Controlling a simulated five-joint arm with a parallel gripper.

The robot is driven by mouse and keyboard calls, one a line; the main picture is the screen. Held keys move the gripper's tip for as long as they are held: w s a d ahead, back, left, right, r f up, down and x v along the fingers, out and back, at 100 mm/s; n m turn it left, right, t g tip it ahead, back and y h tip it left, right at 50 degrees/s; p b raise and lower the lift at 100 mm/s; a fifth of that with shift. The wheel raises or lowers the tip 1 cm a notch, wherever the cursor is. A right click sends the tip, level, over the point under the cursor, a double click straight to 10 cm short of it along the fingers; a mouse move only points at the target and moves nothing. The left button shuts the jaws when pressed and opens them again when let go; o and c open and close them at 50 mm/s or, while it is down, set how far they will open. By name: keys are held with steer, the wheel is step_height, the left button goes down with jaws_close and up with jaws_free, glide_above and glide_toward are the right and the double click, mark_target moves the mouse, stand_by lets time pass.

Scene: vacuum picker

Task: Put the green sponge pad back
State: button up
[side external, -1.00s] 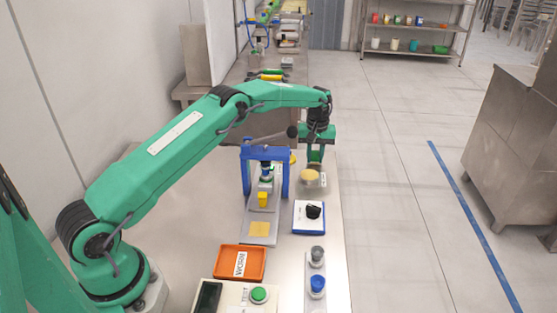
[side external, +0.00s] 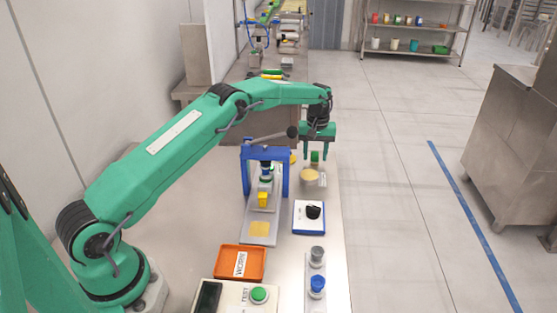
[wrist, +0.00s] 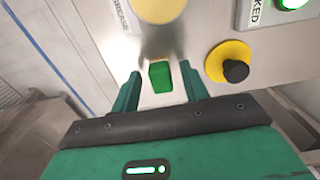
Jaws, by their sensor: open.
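The green sponge pad (side external: 314,158) is a small green block near the far right edge of the steel table, behind the round yellow pad. It also shows in the wrist view (wrist: 160,77), between and beyond my fingertips, at a pale patch on the steel surface. My gripper (side external: 317,153) is above the green pad, pointing down, with its fingers spread on either side. In the wrist view (wrist: 160,71) a gap shows between the pad and each finger. What the pad rests on is partly hidden.
A round yellow pad (side external: 310,176) lies just in front. A blue frame (side external: 265,153) with a dark lever stands to the left. A white-and-blue block with a black knob (side external: 314,211), an orange tray (side external: 239,262) and a control box (side external: 238,295) are nearer. The wrist view shows a yellow-ringed black button (wrist: 236,71).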

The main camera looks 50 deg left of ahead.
step_height(320, 180, up, 11)
stand_by(0.5)
steer(key=shift+r, duration=0.1)
stand_by(0.4)
step_height(320, 180, up, 12)
steer(key=m+t, duration=0.1)
steer(key=m, duration=0.1)
glide_above(315, 155)
steer(key=s+d, duration=0.3)
steer(key=s, duration=0.4)
steer(key=s+d+r+m+t, duration=0.25)
steer(key=s+r, duration=0.45)
steer(key=s, duration=0.4)
steer(key=s+d+f+m+t, duration=0.1)
steer(key=s+f+m, duration=0.1)
steer(key=s, duration=1)
steer(key=s+d+f+m+t, duration=0.1)
steer(key=s+f, duration=0.4)
steer(key=s, duration=0.7)
steer(key=shift+d+m, duration=0.6)
steer(key=shift+m, duration=0.15)
